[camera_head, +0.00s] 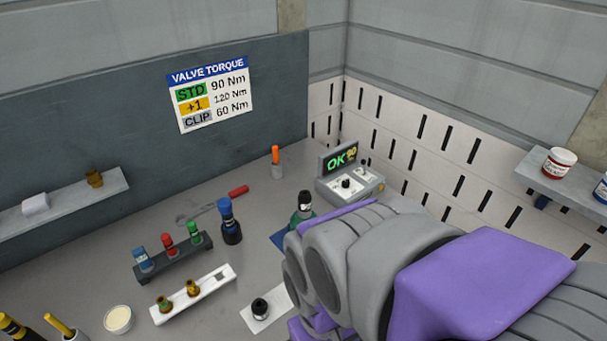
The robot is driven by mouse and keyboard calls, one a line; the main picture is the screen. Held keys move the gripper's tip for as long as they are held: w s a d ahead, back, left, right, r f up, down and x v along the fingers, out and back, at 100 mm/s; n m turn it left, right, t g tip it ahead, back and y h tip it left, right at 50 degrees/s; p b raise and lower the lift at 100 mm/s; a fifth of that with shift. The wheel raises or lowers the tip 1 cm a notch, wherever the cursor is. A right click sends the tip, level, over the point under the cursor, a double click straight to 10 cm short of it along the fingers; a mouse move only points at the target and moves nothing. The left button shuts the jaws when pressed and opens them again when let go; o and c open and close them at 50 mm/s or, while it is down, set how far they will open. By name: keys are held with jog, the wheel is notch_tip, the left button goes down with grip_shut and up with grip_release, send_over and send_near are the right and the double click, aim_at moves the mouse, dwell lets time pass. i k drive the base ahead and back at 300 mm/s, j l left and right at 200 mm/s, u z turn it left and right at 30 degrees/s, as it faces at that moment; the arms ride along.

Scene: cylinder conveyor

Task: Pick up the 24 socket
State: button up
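A dark rack (177,262) on the bench holds a blue socket (143,258), a red socket (168,244) and a green socket (194,231), all upright. No size marking is readable, so I cannot tell which is the 24 socket. A black round piece (260,307) stands on a white plate (280,316) nearer to my arm. My purple and grey arm fills the lower right and covers part of the bench. My gripper's fingers are hidden.
A white tray (215,281) holds two brass fittings (193,287). A tester (352,187) reads "OK 90". A torque sign (211,94) lists 90, 120 and 60 Nm.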

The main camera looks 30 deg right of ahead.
aim_at(305, 202)
jog(key=z, duration=0.55)
jog(key=j+z, duration=0.25)
jog(key=j, duration=0.15)
jog(key=i, duration=0.05)
